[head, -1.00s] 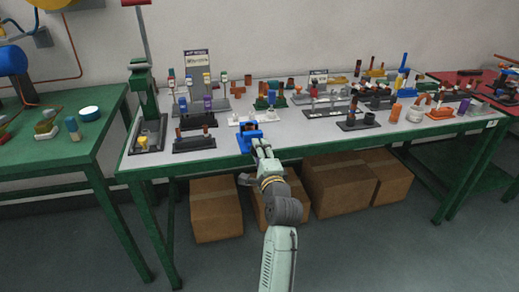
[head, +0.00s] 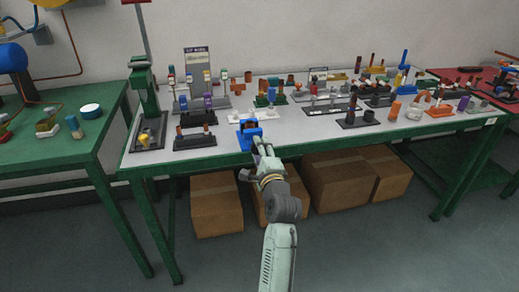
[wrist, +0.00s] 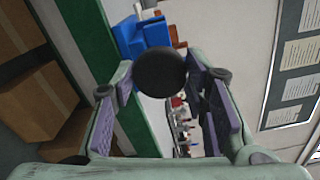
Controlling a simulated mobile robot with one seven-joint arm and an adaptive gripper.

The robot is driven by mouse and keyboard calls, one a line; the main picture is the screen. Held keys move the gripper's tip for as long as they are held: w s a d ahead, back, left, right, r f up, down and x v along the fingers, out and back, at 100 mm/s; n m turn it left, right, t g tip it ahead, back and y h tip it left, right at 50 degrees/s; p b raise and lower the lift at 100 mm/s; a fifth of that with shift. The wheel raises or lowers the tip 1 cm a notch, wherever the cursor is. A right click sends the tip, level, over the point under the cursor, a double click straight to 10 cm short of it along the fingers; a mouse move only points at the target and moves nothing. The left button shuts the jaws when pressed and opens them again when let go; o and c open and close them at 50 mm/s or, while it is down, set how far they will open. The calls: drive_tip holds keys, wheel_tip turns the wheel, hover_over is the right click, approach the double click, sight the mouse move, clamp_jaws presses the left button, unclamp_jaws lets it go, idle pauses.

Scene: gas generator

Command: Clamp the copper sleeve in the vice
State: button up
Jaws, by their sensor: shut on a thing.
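The small blue vice (head: 249,133) stands at the front edge of the grey-topped bench, and its blue body (wrist: 148,38) also shows in the wrist view. My gripper (head: 257,148) is just in front of the vice, at the bench edge. In the wrist view, my gripper (wrist: 163,95) has its purple-padded fingers on either side of a black round knob (wrist: 160,69) in front of the vice. It is shut on this knob. A small copper-brown piece (wrist: 178,43) shows beside the blue body; I cannot tell whether it is the copper sleeve or whether it sits between the jaws.
Several fittings on small stands crowd the bench, including a dark stand with copper pieces (head: 195,140) left of the vice and another stand (head: 357,121) to the right. A green press (head: 146,100) stands at left. Cardboard boxes (head: 216,205) sit underneath.

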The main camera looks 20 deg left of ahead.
drive_tip(key=shift+m+p, duration=1.4)
drive_tip(key=shift+p, duration=0.2)
drive_tip(key=o, duration=1.2)
drive_tip(key=shift+c, duration=0.2)
drive_tip(key=n+b, duration=0.2)
drive_tip(key=n, duration=0.3)
drive_tip(key=shift+n, duration=0.3)
drive_tip(key=shift+c, duration=0.6)
